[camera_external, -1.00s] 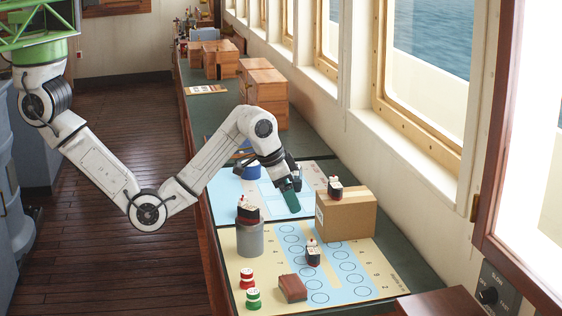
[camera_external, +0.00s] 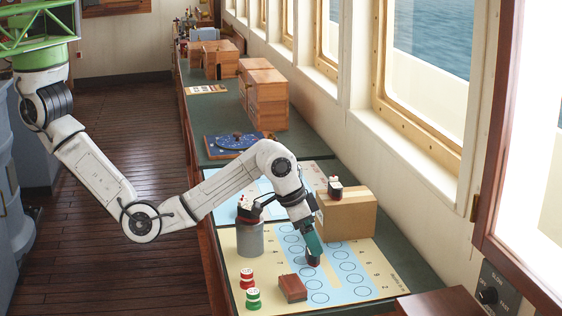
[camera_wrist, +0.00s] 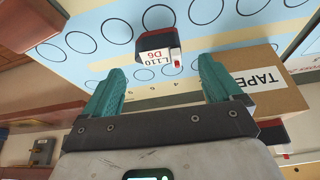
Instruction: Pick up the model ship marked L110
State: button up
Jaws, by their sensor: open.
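The model ship marked L110 (camera_wrist: 158,52) shows in the wrist view as a small dark and red hull with a white upper part and the label "L110 D6". It sits on the blue strip of the chart with circles, just beyond my open fingertips. In the external view the ship (camera_external: 312,261) is mostly hidden under my gripper (camera_external: 314,250). My gripper (camera_wrist: 162,75) has two teal fingers spread apart with nothing between them. The ship is roughly centred ahead of the gap.
A cardboard box (camera_external: 346,217) labelled TAPE stands close behind my gripper, with another ship (camera_external: 335,188) on top. A grey cylinder (camera_external: 250,240) bears a third ship. A brown block (camera_external: 293,288) and red (camera_external: 246,278) and green (camera_external: 253,299) pieces lie in front.

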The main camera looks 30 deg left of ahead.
jog(key=shift+x, duration=1.7)
jog(key=shift+s+a, duration=0.1)
jog(key=shift+s, duration=0.1)
jog(key=c, duration=1.1)
jog(key=shift+r, duration=0.4)
notch_tip(320, 180, up, 3)
jog(key=shift+a+f+b, duration=0.1)
jog(key=shift+f+b, duration=0.05)
jog(key=shift+b, duration=0.15)
jog(key=s+a+r+p, duration=0.2)
jog(key=s+a+r, duration=0.1)
jog(key=s+a+r+p, duration=0.3)
jog(key=s, duration=0.1)
jog(key=s+a+r+p, duration=0.2)
jog(key=s+a+r, duration=0.1)
jog(key=shift+s+r, duration=0.2)
jog(key=shift+s, duration=0.05)
